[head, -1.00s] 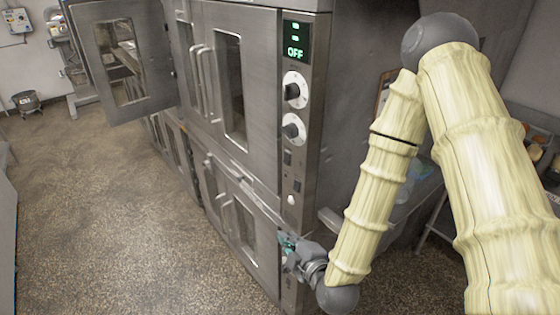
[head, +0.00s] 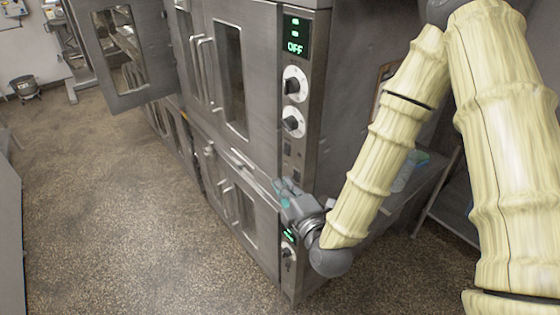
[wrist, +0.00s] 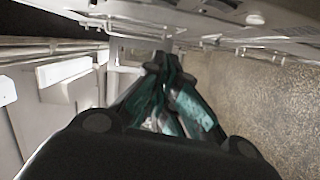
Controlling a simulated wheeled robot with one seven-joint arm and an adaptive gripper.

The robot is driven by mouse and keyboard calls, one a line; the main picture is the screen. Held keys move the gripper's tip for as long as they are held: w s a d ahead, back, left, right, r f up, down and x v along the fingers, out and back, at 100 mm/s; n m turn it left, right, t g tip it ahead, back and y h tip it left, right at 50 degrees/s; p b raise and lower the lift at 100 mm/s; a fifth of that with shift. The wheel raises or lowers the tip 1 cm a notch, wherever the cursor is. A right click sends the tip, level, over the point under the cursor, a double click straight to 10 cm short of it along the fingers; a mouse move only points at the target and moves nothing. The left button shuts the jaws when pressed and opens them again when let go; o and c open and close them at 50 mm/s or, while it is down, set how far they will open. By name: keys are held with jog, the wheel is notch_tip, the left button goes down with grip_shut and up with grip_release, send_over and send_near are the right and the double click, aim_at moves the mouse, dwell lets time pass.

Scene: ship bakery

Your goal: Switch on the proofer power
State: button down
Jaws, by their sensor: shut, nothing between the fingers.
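The tall steel double-deck cabinet (head: 262,65) has a narrow control panel on its front right edge. Its upper green display (head: 295,37) reads OFF. Below it are an upper dial (head: 294,85), a lower dial (head: 293,122) and small dark switches (head: 287,148). My gripper (head: 280,187) is shut and empty, just below these switches in front of the panel. It hides the panel part behind it. Whether it touches the panel I cannot tell. The shut fingers (wrist: 170,75) show in the wrist view, between pale surfaces on the left and metal above.
A lower green display (head: 289,235) and dial (head: 288,254) sit under my gripper. Door handles (head: 228,205) stick out left of it. An open door (head: 122,50) stands at the upper left. The speckled floor (head: 100,210) is clear on the left.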

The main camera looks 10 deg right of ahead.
aim_at(287, 149)
jog(key=shift+w+f+b, duration=0.25)
jog(key=shift+b, duration=0.4)
jog(key=shift+w+b, duration=0.3)
jog(key=shift+b, duration=0.8)
jog(key=b, duration=0.3)
jog(key=shift+w+a, duration=0.15)
jog(key=shift+w, duration=0.2)
jog(key=b, duration=0.4)
jog(key=shift+w+a+b, duration=0.2)
jog(key=shift+w+b, duration=0.05)
jog(key=shift+b, duration=0.15)
jog(key=w+d+p, duration=0.1)
jog(key=w+p, duration=0.3)
jog(key=w, duration=0.5)
jog(key=shift+d+f+p, duration=0.15)
jog(key=shift+f+p, duration=0.05)
jog(key=shift+p, duration=0.2)
jog(key=shift+w, duration=0.1)
